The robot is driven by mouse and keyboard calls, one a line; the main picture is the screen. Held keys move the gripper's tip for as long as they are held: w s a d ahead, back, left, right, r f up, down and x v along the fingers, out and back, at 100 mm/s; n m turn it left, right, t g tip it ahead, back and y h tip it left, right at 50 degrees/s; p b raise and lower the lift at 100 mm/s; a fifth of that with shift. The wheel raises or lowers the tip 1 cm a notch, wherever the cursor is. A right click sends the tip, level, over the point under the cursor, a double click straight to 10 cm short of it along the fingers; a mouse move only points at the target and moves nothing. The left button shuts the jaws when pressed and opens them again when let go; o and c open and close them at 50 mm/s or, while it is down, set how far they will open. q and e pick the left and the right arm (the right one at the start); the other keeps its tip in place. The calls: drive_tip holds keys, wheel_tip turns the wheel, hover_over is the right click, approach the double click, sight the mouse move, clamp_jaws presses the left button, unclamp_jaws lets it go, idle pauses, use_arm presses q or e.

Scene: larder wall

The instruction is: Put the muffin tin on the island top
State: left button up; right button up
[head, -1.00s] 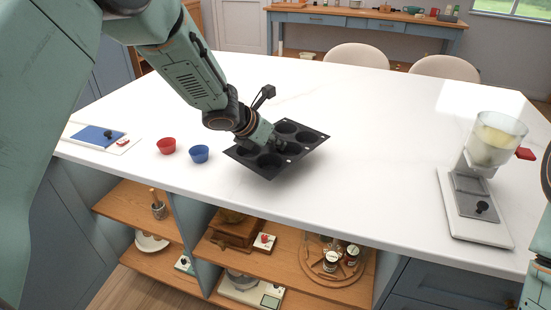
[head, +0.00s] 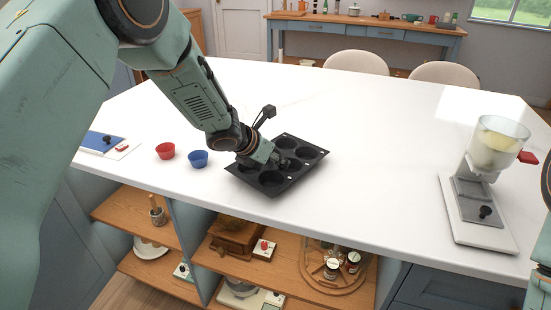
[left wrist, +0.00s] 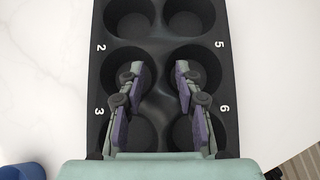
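The black muffin tin (head: 294,172) lies on the white island top (head: 380,150), near its front edge; it looks flat there. In the left wrist view the tin (left wrist: 155,45) fills the middle, with numbers beside its cups. My left gripper (head: 275,160) is down at the tin. In the left wrist view its two fingers (left wrist: 157,70) stand apart over the cups, either side of the ridge between the two rows. I see a gap between the fingers and cannot make out a firm grip. My right gripper is not in view.
A red cup (head: 165,150) and a blue cup (head: 198,159) stand left of the tin. A blue-topped board (head: 101,141) lies at the far left. A scale with a clear hopper (head: 495,145) stands at the right. Open shelves (head: 290,290) are below the front edge.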

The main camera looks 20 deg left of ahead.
use_arm(q)
drive_tip(key=v, duration=1.2)
drive_tip(key=shift+d+r, duration=0.1)
